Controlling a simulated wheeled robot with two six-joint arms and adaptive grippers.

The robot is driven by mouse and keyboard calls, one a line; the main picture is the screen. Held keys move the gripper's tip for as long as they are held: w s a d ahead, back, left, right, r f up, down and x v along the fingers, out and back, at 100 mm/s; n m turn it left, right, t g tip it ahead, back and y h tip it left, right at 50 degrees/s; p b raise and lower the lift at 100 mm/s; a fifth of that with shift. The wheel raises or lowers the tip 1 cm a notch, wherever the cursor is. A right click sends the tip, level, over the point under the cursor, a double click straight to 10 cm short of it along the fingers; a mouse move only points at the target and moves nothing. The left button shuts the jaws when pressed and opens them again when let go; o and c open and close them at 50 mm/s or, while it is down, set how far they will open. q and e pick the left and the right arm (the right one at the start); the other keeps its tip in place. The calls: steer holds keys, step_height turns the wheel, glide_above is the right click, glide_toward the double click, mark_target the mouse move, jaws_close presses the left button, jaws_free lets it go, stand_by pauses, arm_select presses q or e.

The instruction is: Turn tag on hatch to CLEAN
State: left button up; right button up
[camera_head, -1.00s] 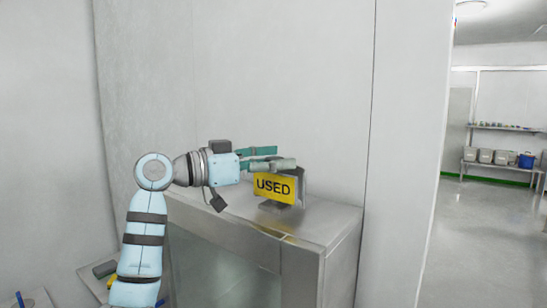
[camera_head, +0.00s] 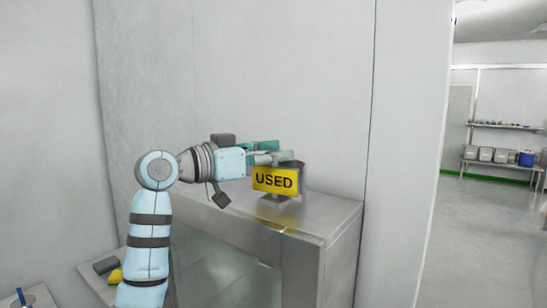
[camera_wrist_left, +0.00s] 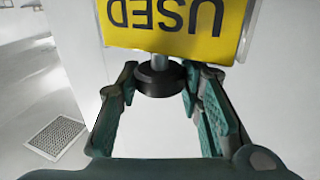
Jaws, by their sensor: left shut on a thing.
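The tag (camera_head: 275,179) is a yellow plate on a short post on top of the steel hatch box (camera_head: 240,222). It reads USED towards the head camera. In the left wrist view the yellow plate (camera_wrist_left: 175,45) shows upside down, with a dark round knob (camera_wrist_left: 158,82) below it. My left gripper (camera_head: 280,151) comes in from the left at the tag's top edge. Its green fingers (camera_wrist_left: 162,72) stand on either side of the knob and are shut on the tag; the exact contact is hard to see. My right gripper is not in view.
A pale wall (camera_head: 290,75) rises close behind the hatch. A dark block and a yellow item (camera_head: 115,276) lie on a low surface at the lower left. Open floor (camera_head: 475,240) and shelves with bins (camera_head: 500,154) are far right.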

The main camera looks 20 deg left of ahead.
arm_select(q)
steer(key=n+t+y, duration=0.2)
steer(key=y, duration=0.1)
steer(key=shift+d+f, duration=0.15)
steer(key=n+t+y, duration=0.1)
steer(key=n+y, duration=0.2)
steer(key=y, duration=0.2)
steer(key=n+t+y, duration=0.1)
steer(key=n+y, duration=0.2)
steer(key=y, duration=0.1)
steer(key=shift+d+n+y, duration=0.1)
steer(key=shift+n+y, duration=0.8)
steer(key=shift+y, duration=0.1)
steer(key=n+y+b, duration=0.1)
steer(key=y+b, duration=0.1)
steer(key=b, duration=0.1)
steer(key=n+g+y+b, duration=0.1)
steer(key=y+b, duration=0.1)
steer(key=b, duration=0.2)
steer(key=f+n+y+b, duration=0.1)
steer(key=n+y+b, duration=0.1)
steer(key=b, duration=0.2)
steer(key=shift+g, duration=0.4)
steer(key=shift+r+n+g+y+b, duration=0.25)
steer(key=shift+n+g+y+b, duration=0.1)
steer(key=shift+n+y+b, duration=0.25)
steer(key=shift+r+n+g+y+b, duration=0.25)
steer(key=shift+n+g+y+b, duration=0.1)
steer(key=shift+y, duration=0.35)
steer(key=shift+r, duration=0.15)
